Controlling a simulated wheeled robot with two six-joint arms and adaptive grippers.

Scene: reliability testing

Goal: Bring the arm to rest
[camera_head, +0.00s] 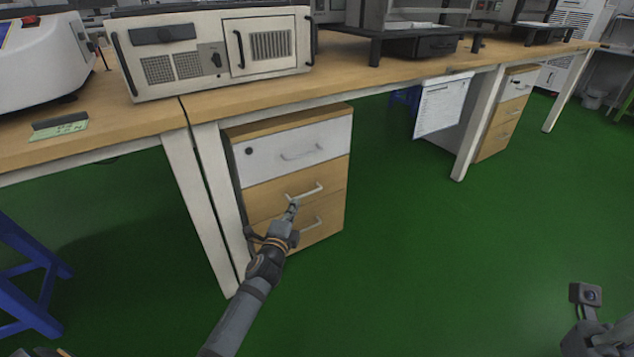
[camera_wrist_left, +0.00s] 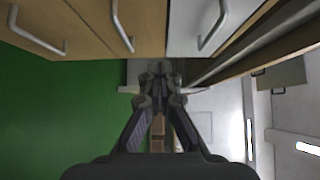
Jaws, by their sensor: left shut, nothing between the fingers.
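My left arm reaches in from the bottom of the head view, and its gripper (camera_head: 293,207) is in front of a drawer cabinet (camera_head: 296,153) under the workbench. The fingertips appear over the middle drawer, close to its handle (camera_head: 305,191); I cannot tell whether they touch it. In the left wrist view the gripper (camera_wrist_left: 160,78) is shut and empty, with the drawer fronts along the top. All the drawers look closed. At the lower right of the head view a part of my right arm (camera_head: 592,335) shows, but its fingers cannot be made out.
The wooden workbench (camera_head: 352,78) runs above the cabinet, with a beige instrument (camera_head: 212,50) on it. A table leg (camera_head: 196,205) stands just left of the cabinet. A blue stool (camera_head: 30,262) is at the left. The green floor (camera_head: 440,240) to the right is clear.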

